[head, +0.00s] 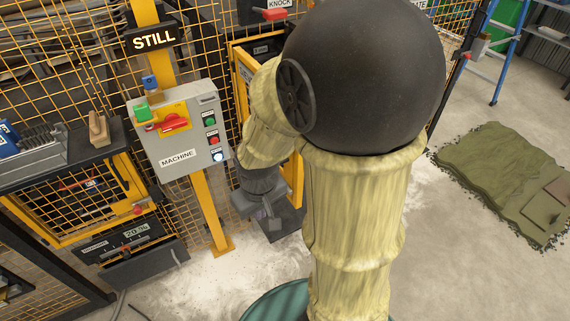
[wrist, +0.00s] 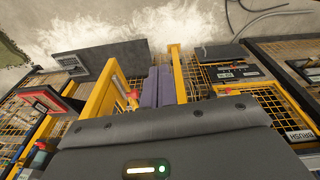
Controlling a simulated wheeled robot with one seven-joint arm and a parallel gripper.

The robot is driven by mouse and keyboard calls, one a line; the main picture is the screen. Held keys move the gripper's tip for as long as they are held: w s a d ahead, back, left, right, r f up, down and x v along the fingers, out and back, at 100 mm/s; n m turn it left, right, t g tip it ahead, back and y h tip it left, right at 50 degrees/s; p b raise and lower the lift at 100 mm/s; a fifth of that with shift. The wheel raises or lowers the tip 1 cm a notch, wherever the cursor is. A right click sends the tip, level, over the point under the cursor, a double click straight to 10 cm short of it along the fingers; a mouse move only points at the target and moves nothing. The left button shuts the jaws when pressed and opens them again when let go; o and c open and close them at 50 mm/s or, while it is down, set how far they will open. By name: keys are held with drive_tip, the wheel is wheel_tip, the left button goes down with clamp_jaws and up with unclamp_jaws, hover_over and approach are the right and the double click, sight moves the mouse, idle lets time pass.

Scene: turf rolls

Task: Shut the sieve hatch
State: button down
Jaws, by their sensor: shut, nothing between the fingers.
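A yellow-framed opening (head: 240,72) with a dark sign stands behind my arm in the head view. I take it to be the sieve hatch, but its sign is too small to read and my arm covers most of it. In the wrist view a yellow frame (wrist: 98,101) stands just left of my fingers, with a dark grey panel (wrist: 95,60) beyond it. How far the hatch stands open I cannot tell. My gripper (head: 268,222) points down beside the yellow frame, shut and empty. Its fingers also show in the wrist view (wrist: 158,88); contact with the frame is unclear.
A grey machine box (head: 180,137) with buttons and a red switch stands on a yellow post (head: 212,215) left of my gripper. A bench (head: 55,160) and a drawer unit (head: 130,252) stand further left. A turf piece (head: 495,175) lies right on open floor.

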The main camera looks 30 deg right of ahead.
drive_tip(key=w+n+g+h+p, duration=0.1)
drive_tip(key=w+n+h+p, duration=0.6)
drive_tip(key=w+n+h, duration=0.4)
drive_tip(key=w+n, duration=0.1)
drive_tip(key=n, duration=0.5)
drive_tip(key=shift+w+d+r+h, duration=0.25)
drive_tip(key=shift+d+r+h, duration=0.05)
drive_tip(key=shift+r+h, duration=0.1)
drive_tip(key=shift+f, duration=0.1)
drive_tip(key=d+r+p+x, duration=0.1)
drive_tip(key=p+x, duration=0.5)
drive_tip(key=x, duration=0.7)
drive_tip(key=shift+r, duration=0.25)
drive_tip(key=shift+w+d, duration=0.2)
